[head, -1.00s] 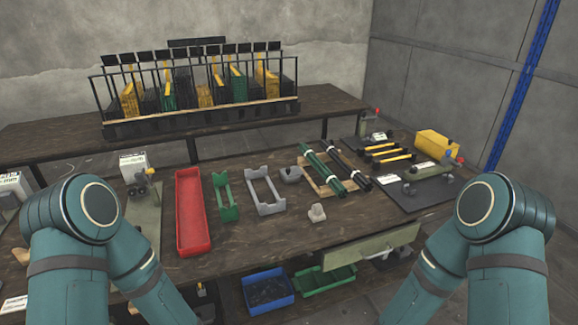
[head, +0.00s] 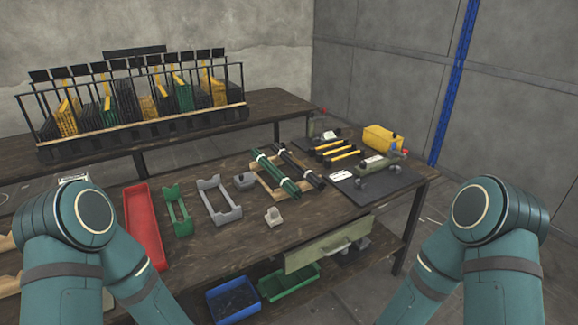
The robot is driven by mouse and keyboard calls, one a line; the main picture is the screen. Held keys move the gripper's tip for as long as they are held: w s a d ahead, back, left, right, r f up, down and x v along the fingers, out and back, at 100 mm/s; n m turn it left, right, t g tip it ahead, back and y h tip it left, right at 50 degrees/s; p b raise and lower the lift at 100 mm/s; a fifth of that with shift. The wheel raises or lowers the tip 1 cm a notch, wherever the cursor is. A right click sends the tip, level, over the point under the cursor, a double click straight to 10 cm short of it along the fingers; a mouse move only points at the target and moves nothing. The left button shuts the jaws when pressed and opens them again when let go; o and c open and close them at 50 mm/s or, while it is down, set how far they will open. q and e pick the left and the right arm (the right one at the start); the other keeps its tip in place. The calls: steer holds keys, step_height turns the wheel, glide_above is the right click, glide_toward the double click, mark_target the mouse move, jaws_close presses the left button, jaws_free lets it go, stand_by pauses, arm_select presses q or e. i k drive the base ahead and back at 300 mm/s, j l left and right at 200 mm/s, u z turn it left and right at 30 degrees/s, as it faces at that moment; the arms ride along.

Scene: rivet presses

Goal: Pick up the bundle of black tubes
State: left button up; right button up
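The bundle of black tubes (head: 300,166) lies on the workbench in the head view, right of a similar green bundle (head: 275,174). Pale bands hold the tubes together. Both bundles rest across a light wooden cradle (head: 268,189). My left arm shows at the lower left and my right arm at the lower right. Neither gripper is in the picture, and no part of either arm touches the bundles.
A red tray (head: 143,225), a green holder (head: 179,212) and a grey holder (head: 219,200) lie left of the bundles. A dark board (head: 375,187) with tools and a yellow box (head: 382,139) are right. Blue (head: 233,299) and green bins (head: 289,282) sit below the bench.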

mark_target(300, 167)
steer(key=i+l, duration=0.2)
steer(key=l, duration=0.15)
steer(key=i+l, duration=0.2)
steer(key=l, duration=0.15)
steer(key=i+l, duration=0.15)
steer(key=l, duration=0.2)
steer(key=i+l, duration=0.2)
steer(key=l, duration=0.15)
